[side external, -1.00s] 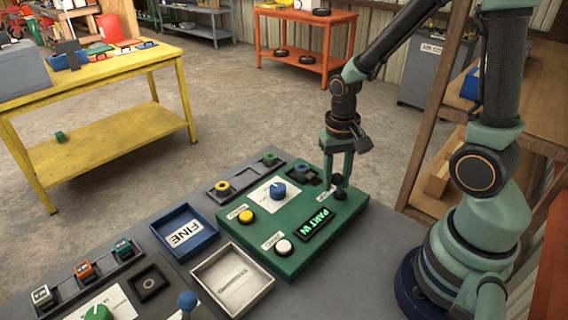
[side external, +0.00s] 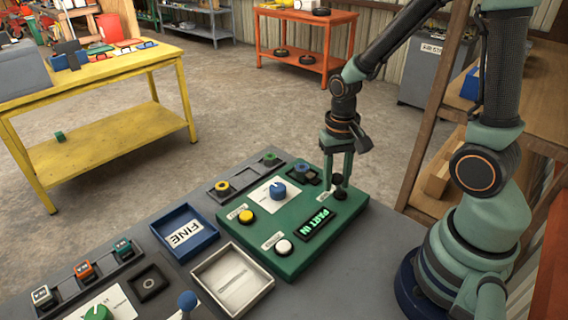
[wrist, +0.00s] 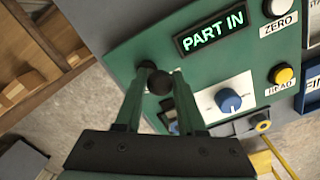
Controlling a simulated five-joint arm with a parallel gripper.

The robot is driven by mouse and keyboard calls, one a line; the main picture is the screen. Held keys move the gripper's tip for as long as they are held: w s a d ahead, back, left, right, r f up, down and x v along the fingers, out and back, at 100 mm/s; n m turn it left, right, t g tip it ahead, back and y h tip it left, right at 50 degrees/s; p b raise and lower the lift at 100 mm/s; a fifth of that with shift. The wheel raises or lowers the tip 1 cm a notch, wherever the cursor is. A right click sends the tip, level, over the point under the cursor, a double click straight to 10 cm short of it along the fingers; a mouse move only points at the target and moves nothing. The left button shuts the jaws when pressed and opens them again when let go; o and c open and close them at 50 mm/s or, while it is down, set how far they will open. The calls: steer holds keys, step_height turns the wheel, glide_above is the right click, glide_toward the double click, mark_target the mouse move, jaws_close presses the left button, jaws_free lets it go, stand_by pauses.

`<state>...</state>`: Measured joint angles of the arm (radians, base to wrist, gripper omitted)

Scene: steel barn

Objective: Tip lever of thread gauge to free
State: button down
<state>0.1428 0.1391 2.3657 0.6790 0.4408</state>
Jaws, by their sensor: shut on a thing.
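The thread gauge (side external: 262,237) is a green panel on the grey bench. It has a lit "PART IN" display (side external: 318,224), a white button (side external: 283,247), a yellow button (side external: 246,216) and a blue dial (side external: 278,191). Its lever ends in a dark ball knob (wrist: 158,82), seen between my fingers in the wrist view. My gripper (side external: 340,185) points down over the panel's right corner, its fingers (wrist: 164,76) shut around the knob. The lever's shaft is mostly hidden, so its tilt cannot be judged. A blue ring part (side external: 302,170) sits in a dark holder behind the dial.
A blue ball-topped lever (side external: 187,301) stands near the front. Wooden shelving (side external: 428,130) is at right.

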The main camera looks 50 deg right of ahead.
steer(key=shift+d, duration=0.1)
stand_by(0.4)
steer(key=shift+d+r, duration=0.15)
steer(key=shift+d, duration=0.2)
steer(key=c, duration=0.5)
jaws_free()
step_height(320, 180, up, 12)
steer(key=shift+w, duration=0.35)
steer(key=shift+r, duration=0.1)
